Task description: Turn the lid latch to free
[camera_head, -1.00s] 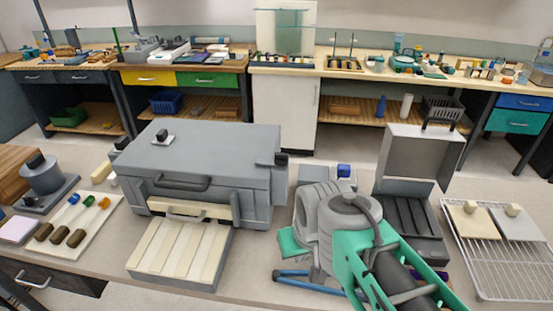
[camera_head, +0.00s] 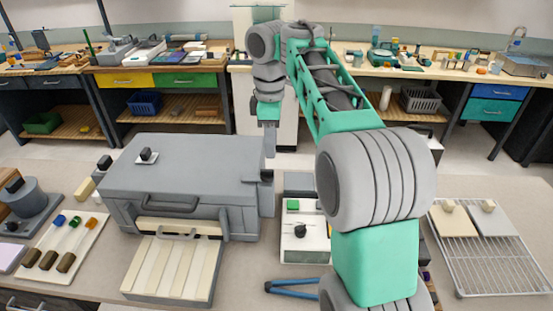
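The grey box (camera_head: 195,172) with a closed lid stands left of centre on the near bench. A dark latch-like block (camera_head: 266,177) sits at its right side near the lid's edge. A small black knob on a white plate (camera_head: 147,156) sits on top of the lid. My gripper (camera_head: 270,152) points down just above and behind the box's right end, apart from the dark block. Its fingers are seen edge-on, so I cannot tell whether they are open. Nothing is visibly held.
A drawer-like tray with cream strips (camera_head: 170,270) juts from the box's front. A white device (camera_head: 304,240) with a black knob stands to its right, near blue rods (camera_head: 292,288). A wire rack (camera_head: 490,250) is at far right. My arm hides the bench's middle right.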

